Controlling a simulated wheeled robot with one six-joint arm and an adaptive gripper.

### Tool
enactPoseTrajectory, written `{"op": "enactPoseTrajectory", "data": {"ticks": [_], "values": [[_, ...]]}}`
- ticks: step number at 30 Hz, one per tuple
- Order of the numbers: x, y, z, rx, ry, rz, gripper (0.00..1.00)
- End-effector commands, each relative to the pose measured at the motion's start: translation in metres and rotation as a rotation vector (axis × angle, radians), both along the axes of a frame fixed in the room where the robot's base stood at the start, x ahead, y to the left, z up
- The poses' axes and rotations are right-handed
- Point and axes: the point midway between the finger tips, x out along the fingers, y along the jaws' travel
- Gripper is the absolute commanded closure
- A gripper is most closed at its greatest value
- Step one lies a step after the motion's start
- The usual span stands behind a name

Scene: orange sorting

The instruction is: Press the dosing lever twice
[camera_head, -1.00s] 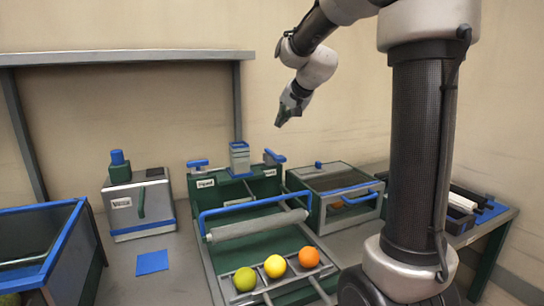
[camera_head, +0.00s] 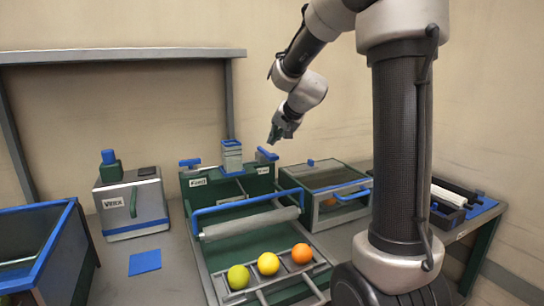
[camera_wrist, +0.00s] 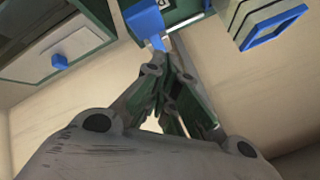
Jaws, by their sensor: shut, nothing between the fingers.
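A green dosing machine (camera_head: 228,186) stands at the back of the bench, with a blue-topped lever at each upper corner. The right lever (camera_head: 266,153) is just below my gripper (camera_head: 275,137); the left lever (camera_head: 190,162) is farther off. In the wrist view, the blue right lever (camera_wrist: 144,20) is at the tips of my gripper (camera_wrist: 158,62). My fingers are closed together and empty. I cannot tell whether they touch the lever. A grey and blue block (camera_head: 232,157) rises between the levers.
A glass-fronted box (camera_head: 325,182) stands right of the machine. A green, a yellow and an orange fruit (camera_head: 301,253) sit on the front rack. A blue-handled roller (camera_head: 250,223) lies before the machine. A grey box (camera_head: 131,208) and blue-rimmed bin (camera_head: 45,250) are left.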

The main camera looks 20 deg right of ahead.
Motion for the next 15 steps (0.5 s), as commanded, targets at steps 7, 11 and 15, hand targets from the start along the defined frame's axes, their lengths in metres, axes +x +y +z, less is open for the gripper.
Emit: {"op": "enactPoseTrajectory", "data": {"ticks": [7, 11, 15], "values": [[0.000, 0.000, -0.018, -0.001, 0.001, -0.001, 1.00], [0.000, 0.000, -0.020, -0.002, 0.000, 0.000, 1.00], [0.000, 0.000, -0.020, -0.002, 0.000, 0.000, 1.00]]}}
